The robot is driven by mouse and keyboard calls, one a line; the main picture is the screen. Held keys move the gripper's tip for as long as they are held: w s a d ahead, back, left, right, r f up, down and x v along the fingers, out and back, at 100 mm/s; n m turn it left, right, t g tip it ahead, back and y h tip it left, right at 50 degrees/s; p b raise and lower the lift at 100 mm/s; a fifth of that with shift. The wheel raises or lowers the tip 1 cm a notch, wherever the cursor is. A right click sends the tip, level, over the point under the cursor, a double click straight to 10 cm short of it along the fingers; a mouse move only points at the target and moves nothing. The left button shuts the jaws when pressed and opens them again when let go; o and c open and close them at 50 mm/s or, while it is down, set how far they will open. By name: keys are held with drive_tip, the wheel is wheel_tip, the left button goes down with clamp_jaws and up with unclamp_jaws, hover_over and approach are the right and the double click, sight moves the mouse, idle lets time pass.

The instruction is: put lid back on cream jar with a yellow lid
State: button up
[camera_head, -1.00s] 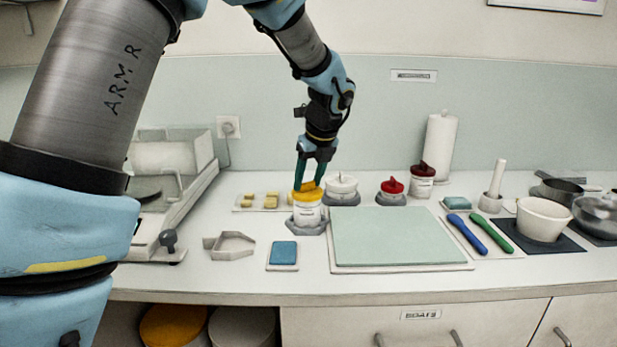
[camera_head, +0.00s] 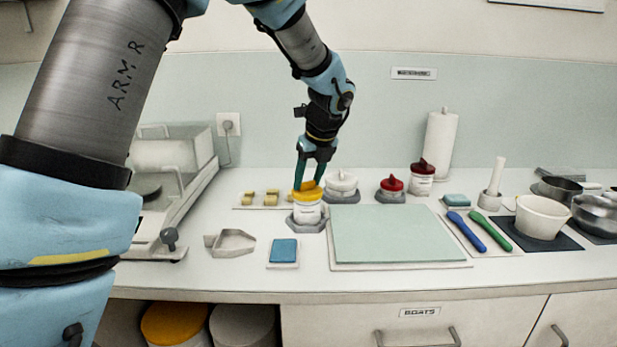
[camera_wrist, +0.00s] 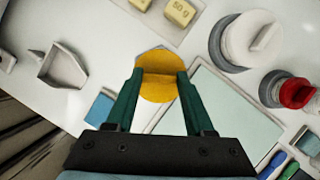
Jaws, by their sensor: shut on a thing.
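The cream jar (camera_head: 307,213) is a white jar standing upright in a grey hexagonal holder (camera_head: 306,226) left of the green mat. The yellow lid (camera_head: 307,192) is on top of the jar's mouth; it looks level, but I cannot tell whether it is fully seated. My gripper (camera_head: 309,183) comes down from above and is shut on the lid's raised grip. In the wrist view the lid (camera_wrist: 158,91) lies between my green fingertips (camera_wrist: 160,76) and hides the jar below it.
A white-lidded jar (camera_head: 341,187) stands close behind right, with red-lidded jars (camera_head: 391,186) (camera_head: 423,176) farther right. Yellow blocks (camera_head: 272,194) lie on a tray behind left. The green mat (camera_head: 395,232) is bare. A blue pad (camera_head: 284,251) and a grey tray (camera_head: 231,242) lie in front left.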

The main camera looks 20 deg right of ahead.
drive_tip(key=o, duration=1.6)
drive_tip(key=shift+c, duration=0.2)
drive_tip(key=shift+r+p, duration=2.3)
drive_tip(key=shift+p, duration=0.1)
drive_tip(key=shift+f, duration=0.1)
clamp_jaws()
